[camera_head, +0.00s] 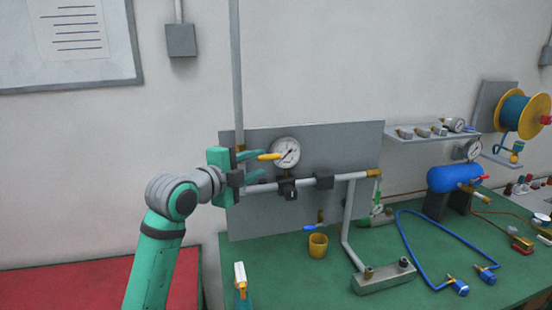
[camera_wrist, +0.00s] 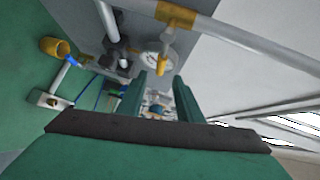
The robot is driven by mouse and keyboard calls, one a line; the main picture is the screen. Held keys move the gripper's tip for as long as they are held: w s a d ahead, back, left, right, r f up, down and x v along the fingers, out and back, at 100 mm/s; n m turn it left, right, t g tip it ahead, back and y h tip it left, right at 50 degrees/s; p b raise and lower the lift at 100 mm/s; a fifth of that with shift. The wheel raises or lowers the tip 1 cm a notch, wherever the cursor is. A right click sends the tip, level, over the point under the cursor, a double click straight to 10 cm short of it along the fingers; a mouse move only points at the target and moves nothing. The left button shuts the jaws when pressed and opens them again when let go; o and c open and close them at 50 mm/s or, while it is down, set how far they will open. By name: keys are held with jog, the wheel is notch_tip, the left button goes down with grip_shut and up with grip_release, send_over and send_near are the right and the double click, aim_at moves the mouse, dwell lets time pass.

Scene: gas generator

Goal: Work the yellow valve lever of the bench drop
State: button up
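The yellow valve lever (camera_head: 269,156) sticks out in front of the panel, just left of the round gauge's middle in the head view. My gripper (camera_head: 262,164) comes in from the left with its green fingers spread, one above the other. The upper fingertip appears close to the lever's left end. In the wrist view the lever (camera_wrist: 163,65) shows end-on between the tips of my open gripper (camera_wrist: 160,77). I cannot tell whether a finger touches it. The lever's root is hard to make out.
A grey pipe (camera_head: 300,183) runs across the panel (camera_head: 340,145) just below the lever. The gauge (camera_head: 286,152) is right behind it. A yellow cup (camera_head: 318,246) and a small blue-handled tap (camera_head: 310,228) are lower on the green bench. Blue hose (camera_head: 405,240) lies to the right.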

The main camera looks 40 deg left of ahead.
aim_at(269, 158)
jog(key=w, duration=0.2)
jog(key=w+a, duration=0.1)
jog(key=w, duration=0.1)
jog(key=w+f, duration=0.1)
jog(key=w, duration=0.2)
jog(key=shift+a, duration=0.2)
jog(key=shift+w+d+f, duration=0.1)
jog(key=shift+w+d, duration=0.05)
jog(key=shift+w, duration=0.3)
